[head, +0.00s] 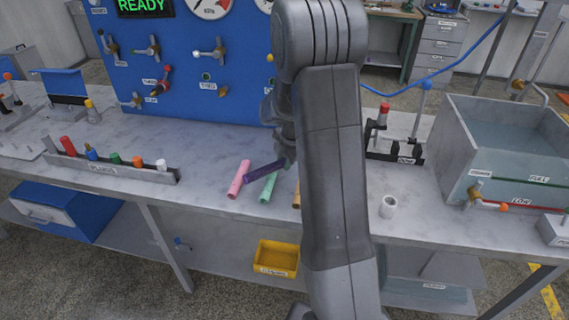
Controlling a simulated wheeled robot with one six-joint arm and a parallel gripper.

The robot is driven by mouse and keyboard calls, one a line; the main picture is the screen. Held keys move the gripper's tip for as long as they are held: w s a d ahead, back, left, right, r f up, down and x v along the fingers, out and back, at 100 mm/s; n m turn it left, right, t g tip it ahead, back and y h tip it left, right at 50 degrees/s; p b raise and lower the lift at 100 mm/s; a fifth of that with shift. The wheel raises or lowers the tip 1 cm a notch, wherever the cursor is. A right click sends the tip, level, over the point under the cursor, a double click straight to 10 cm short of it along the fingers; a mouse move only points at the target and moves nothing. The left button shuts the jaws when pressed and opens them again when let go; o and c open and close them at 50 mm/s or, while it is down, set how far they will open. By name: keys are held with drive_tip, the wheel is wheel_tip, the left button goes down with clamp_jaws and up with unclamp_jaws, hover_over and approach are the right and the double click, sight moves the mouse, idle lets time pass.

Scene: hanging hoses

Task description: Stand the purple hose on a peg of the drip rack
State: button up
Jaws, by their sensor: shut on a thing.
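The purple hose (262,173) is a short dark tube on the grey bench, between a pink hose and a green hose. My gripper (287,161) is shut on its right end, mostly hidden behind my arm. The hose slants, its free left end lower and close to the pink hose; I cannot tell whether it touches the bench. I cannot pick out the drip rack with certainty; my arm covers the middle of the bench behind the gripper.
The pink hose (238,180) and green hose (268,188) lie close by, with an orange piece (296,197) partly behind my arm. A blue panel (190,80) stands behind.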

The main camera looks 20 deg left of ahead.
drive_tip(key=shift+f, duration=0.95)
drive_tip(key=shift+f, duration=0.1)
drive_tip(key=o, duration=1)
